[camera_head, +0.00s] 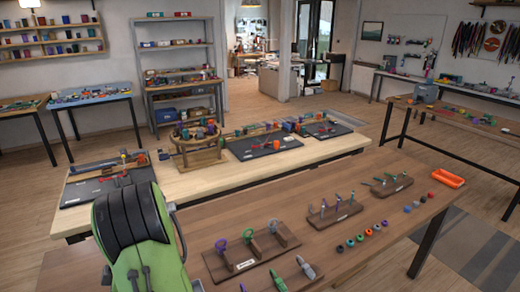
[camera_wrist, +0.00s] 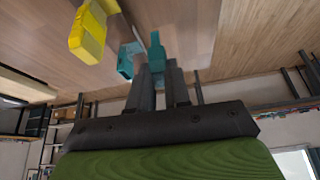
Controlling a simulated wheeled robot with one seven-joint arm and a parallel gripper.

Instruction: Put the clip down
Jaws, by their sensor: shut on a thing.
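In the wrist view, my gripper (camera_wrist: 165,68) has its two dark fingers close together, shut on a teal clip (camera_wrist: 155,48) whose end sticks out past the fingertips. A second teal part (camera_wrist: 127,62) lies just left of it; I cannot tell whether it belongs to the same clip. A yellow piece (camera_wrist: 87,38) is farther left, apart from the fingers. In the head view my green and black arm fills the lower left and my gripper does not show. The clip cannot be picked out there.
The pale workbench (camera_head: 220,178) carries dark boards (camera_head: 262,146) and a round wooden stand (camera_head: 196,150). The nearer brown table (camera_head: 345,235) holds wooden tool racks (camera_head: 250,250), several coloured rings and an orange tray (camera_head: 447,178). Bare tabletop lies between the racks.

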